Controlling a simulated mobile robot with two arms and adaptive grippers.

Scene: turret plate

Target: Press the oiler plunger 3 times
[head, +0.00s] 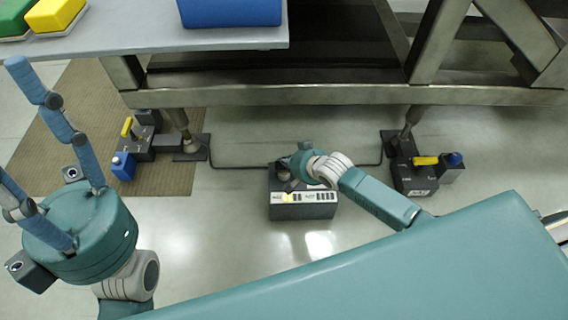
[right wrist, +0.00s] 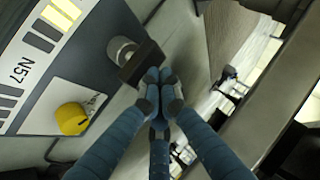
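A dark grey box (head: 303,208) with a white label strip stands on the floor under the bench. It has a small yellow cap (head: 289,198), which shows as a round yellow knob in the right wrist view (right wrist: 72,118), beside the marking N57. A grey round fitting (right wrist: 122,50) with a dark block (right wrist: 141,62) is also on the box. I cannot tell which part is the oiler plunger. My right gripper (right wrist: 159,88) has its fingertips together, close by the dark block; contact is unclear. My left gripper (head: 10,118) is open and empty at the far left.
Two more dark units with yellow handles stand at the bench feet, left (head: 138,147) and right (head: 413,177). The metal bench beam (head: 350,95) runs behind the box. A grey tabletop (head: 130,35) carries blue and yellow blocks. The floor in front of the box is clear.

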